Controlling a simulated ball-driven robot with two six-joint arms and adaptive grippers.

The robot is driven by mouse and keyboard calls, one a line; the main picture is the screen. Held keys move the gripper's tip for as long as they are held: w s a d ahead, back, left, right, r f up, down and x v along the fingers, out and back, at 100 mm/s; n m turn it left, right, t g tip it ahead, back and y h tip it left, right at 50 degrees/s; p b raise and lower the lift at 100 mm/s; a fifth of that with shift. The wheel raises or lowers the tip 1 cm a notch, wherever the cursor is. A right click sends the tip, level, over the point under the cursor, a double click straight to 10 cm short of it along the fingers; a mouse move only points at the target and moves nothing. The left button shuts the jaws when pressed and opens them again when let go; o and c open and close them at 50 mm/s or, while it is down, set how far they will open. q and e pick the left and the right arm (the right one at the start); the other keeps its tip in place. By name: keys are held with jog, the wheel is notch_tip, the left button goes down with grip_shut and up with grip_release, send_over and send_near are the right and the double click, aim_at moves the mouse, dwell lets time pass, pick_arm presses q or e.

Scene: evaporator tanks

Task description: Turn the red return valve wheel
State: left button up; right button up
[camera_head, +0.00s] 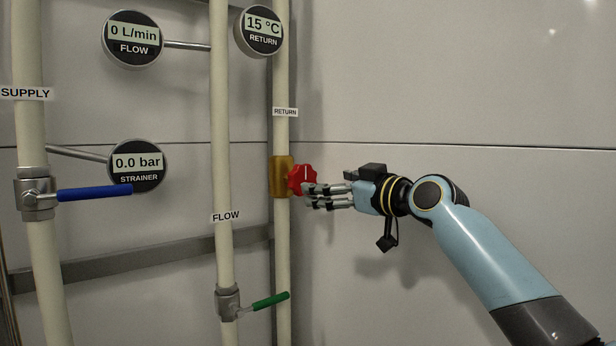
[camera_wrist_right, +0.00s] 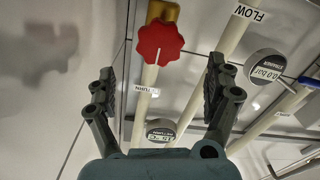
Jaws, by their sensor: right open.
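The red return valve wheel (camera_head: 301,180) is a lobed knob on a brass valve body (camera_head: 280,176) on the return pipe. My right gripper (camera_head: 310,195) comes in from the right, with its fingertips at the right edge of the wheel in the head view. In the right wrist view the wheel (camera_wrist_right: 160,42) shows a white mark and lies ahead of the open fingers (camera_wrist_right: 160,90), roughly between their lines. The fingers are apart with nothing between them. Whether a fingertip touches the wheel I cannot tell. My left gripper is not in view.
The flow pipe (camera_head: 222,140) with a green lever (camera_head: 270,300) runs left of the return pipe. The supply pipe (camera_head: 42,260) has a blue lever (camera_head: 95,193). Round gauges (camera_head: 137,165) stand out on stems. The wall to the right is bare.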

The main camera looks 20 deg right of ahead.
aim_at(306, 181)
jog(key=p+x, duration=0.1)
jog(key=x, duration=0.5)
jog(key=shift+w+a+r, duration=0.1)
jog(key=shift+w, duration=0.25)
jog(key=shift+w+a, duration=0.2)
jog(key=shift+w, duration=0.5)
jog(key=shift+c, duration=0.4)
jog(key=c, duration=1.1)
